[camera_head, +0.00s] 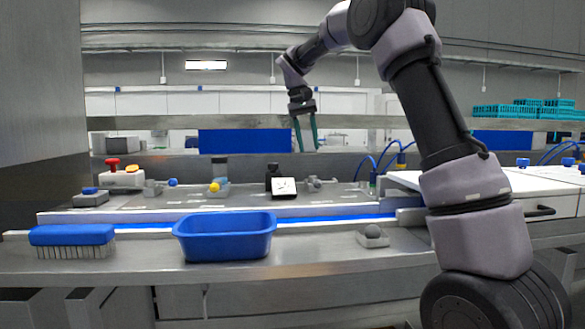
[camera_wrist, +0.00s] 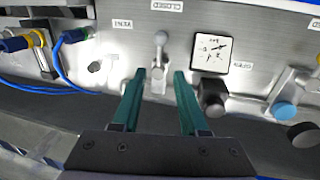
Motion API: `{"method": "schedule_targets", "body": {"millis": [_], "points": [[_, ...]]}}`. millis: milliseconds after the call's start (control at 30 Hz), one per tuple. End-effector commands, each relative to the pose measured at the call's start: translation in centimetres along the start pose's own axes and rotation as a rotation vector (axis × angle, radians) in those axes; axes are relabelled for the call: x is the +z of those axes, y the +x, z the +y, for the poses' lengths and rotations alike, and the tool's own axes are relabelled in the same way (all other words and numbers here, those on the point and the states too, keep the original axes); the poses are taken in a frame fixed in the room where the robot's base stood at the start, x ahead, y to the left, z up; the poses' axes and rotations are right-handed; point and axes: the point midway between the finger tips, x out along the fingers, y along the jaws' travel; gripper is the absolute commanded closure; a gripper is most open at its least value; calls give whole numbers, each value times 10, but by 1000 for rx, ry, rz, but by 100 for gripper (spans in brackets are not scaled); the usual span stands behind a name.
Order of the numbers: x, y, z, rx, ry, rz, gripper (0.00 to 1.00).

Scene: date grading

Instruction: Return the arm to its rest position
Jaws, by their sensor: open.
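My gripper (camera_head: 306,146) hangs from my raised arm in the head view, fingers pointing down above the back of the work counter. Its two green fingers stand apart with nothing between them. In the wrist view my gripper (camera_wrist: 160,75) is also open and empty. A small grey lever (camera_wrist: 160,45) on the metal panel shows beyond the fingertips; I cannot tell the gap between them. A square dial gauge (camera_wrist: 212,52) sits right of the lever. In the head view the gauge (camera_head: 284,188) lies below and left of the fingers.
A blue tub (camera_head: 225,250) and a blue brush (camera_head: 72,236) stand on the steel counter (camera_head: 320,262). A red button (camera_head: 112,162) and several valves line the panel. Blue hoses (camera_wrist: 62,60) run at its left in the wrist view. Teal crates (camera_head: 500,111) stand at the back right.

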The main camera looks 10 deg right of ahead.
Motion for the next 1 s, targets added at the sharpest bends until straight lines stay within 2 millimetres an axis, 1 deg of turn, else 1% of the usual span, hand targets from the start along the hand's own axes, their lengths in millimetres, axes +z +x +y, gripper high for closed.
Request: {"method": "schedule_targets", "body": {"millis": [67,167,267,300,467,500,567,600,667,700,800,900,1000], "points": [[10,-6,9,-16,8,16,57],[34,-16,26,-59,21,49,57],[70,-25,45,-117,45,99,57],[85,-27,52,-142,58,122,57],[147,-28,71,-237,115,217,57],[162,-26,74,-260,132,242,57],[186,-22,78,-293,160,280,57],[201,-18,80,-315,180,305,57],[224,-12,82,-347,211,346,57],[238,-6,83,-366,234,372,57],[269,9,83,-410,288,434,57],[292,24,82,-442,334,482,57],[306,35,81,-462,366,517,57]]}}
